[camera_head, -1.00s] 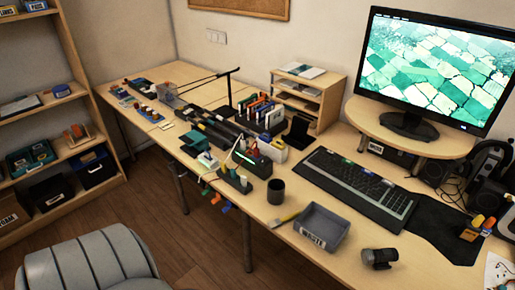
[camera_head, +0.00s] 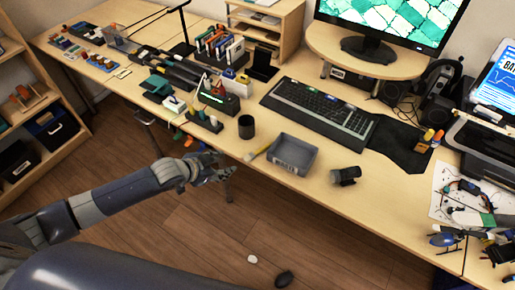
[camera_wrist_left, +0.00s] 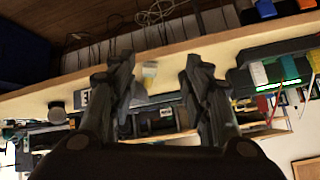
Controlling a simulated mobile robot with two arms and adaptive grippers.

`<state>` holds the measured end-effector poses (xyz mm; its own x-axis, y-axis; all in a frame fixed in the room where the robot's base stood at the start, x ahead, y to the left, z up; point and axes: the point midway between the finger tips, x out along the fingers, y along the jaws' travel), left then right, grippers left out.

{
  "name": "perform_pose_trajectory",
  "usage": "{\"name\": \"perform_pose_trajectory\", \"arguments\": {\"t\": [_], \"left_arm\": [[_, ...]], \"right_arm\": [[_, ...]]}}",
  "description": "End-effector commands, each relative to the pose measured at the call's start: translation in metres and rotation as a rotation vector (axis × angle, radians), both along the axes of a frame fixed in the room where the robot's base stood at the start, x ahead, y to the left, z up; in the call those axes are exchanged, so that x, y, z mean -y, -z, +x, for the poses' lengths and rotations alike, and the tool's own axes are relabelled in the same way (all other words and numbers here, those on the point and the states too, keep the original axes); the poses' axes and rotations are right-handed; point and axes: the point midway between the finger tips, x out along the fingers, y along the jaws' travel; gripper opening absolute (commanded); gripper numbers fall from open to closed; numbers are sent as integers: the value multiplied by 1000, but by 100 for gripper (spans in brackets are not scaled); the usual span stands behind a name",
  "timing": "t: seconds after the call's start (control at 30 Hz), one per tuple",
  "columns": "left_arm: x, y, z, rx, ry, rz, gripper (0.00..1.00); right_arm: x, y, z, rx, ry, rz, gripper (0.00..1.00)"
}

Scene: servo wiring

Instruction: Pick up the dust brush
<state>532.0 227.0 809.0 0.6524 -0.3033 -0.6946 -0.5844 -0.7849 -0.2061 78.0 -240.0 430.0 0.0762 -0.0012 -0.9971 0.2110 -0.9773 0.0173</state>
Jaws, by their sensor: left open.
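The dust brush (camera_head: 258,153) lies on the desk near its front edge, just left of a grey tray. It is small in the head view, with a yellowish handle. My left gripper (camera_head: 226,165) is in front of the desk edge, to the left of the brush and apart from it. In the left wrist view, its two fingers (camera_wrist_left: 158,78) are spread and empty. A pale piece that looks like the brush (camera_wrist_left: 149,72) shows between them, beyond the fingertips. My right gripper is not in view.
The grey tray (camera_head: 308,160) stands right of the brush, and a dark mug (camera_head: 246,127) stands behind it. A black cylindrical object (camera_head: 345,176) lies further right. The keyboard (camera_head: 322,117) is behind the tray. The front desk strip right of the black object is clear.

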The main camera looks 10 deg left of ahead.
Motion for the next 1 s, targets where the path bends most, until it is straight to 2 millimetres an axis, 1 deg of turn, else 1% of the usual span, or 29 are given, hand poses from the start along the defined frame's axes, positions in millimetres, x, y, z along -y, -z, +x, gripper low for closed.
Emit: {"name": "perform_pose_trajectory", "arguments": {"t": [0.03, 0.1, 0.17, 0.23, 0.4, 0.6, 0.83, 1.0], "left_arm": [[5, -16, -3, 3, 26, 2, 45], [10, -28, -7, 2, 50, 0, 45], [14, -34, -10, 0, 62, -2, 45], [17, -34, -9, -1, 69, -2, 45], [26, -20, 5, 0, 69, -6, 45], [34, -4, 21, 2, 70, -6, 45], [37, 4, 27, 0, 70, -4, 45], [41, 16, 39, 1, 69, -4, 45]], "right_arm": [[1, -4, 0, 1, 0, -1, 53], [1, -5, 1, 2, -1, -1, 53], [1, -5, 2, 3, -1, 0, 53], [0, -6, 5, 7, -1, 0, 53], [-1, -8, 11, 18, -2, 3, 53], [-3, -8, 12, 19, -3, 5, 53], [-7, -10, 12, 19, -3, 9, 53], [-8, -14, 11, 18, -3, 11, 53]]}}
